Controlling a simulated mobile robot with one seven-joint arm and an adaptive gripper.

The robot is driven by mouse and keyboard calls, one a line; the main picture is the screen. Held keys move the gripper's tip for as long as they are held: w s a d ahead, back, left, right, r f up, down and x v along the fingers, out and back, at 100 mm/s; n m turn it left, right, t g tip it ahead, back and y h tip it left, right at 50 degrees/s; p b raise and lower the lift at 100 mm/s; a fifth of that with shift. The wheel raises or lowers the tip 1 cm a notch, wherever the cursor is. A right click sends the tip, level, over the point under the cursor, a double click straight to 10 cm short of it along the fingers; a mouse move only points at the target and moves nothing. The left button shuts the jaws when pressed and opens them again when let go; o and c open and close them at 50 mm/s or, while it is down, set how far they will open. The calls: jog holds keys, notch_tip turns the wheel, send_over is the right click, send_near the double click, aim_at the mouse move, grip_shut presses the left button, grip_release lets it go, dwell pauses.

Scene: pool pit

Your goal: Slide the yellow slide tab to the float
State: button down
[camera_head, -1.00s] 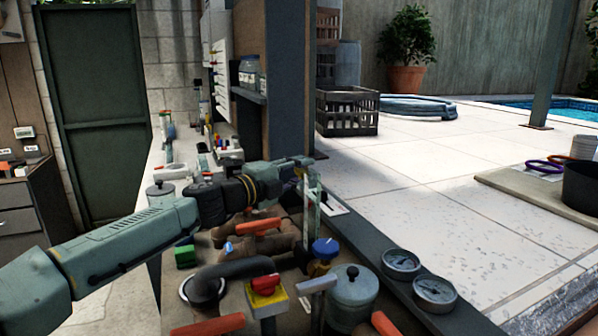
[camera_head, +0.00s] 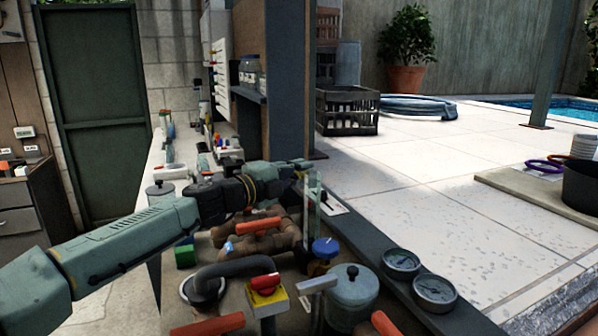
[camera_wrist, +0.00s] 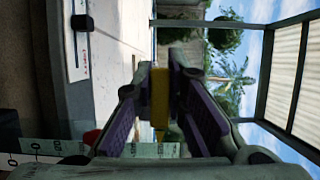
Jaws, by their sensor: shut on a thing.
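The yellow slide tab (camera_wrist: 159,95) stands between the purple pads of my gripper (camera_wrist: 158,88) in the wrist view, and the pads are shut on it. In the camera_head view, my gripper (camera_head: 303,168) is at the top of an upright, pale, flat gauge (camera_head: 312,205). The tab is hidden or too small to make out there. In the wrist view, a pale numbered scale (camera_wrist: 50,148) crosses the lower left, partly behind my gripper. A small red round thing (camera_wrist: 91,137) shows beside it; I cannot tell whether it is the float.
Below my gripper are brown pipes with an orange handle (camera_head: 258,226), a blue knob (camera_head: 325,248), a red-and-yellow switch (camera_head: 266,289) and a lidded canister (camera_head: 352,290). Two round dials (camera_head: 434,289) lie on the right ledge. Open paving lies beyond.

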notch_tip(320, 180, down, 5)
jog(key=shift+f+b, duration=0.15)
jog(key=shift+b, duration=0.7)
jog(key=c, duration=1.6)
grip_release()
jog(key=v, duration=1.2)
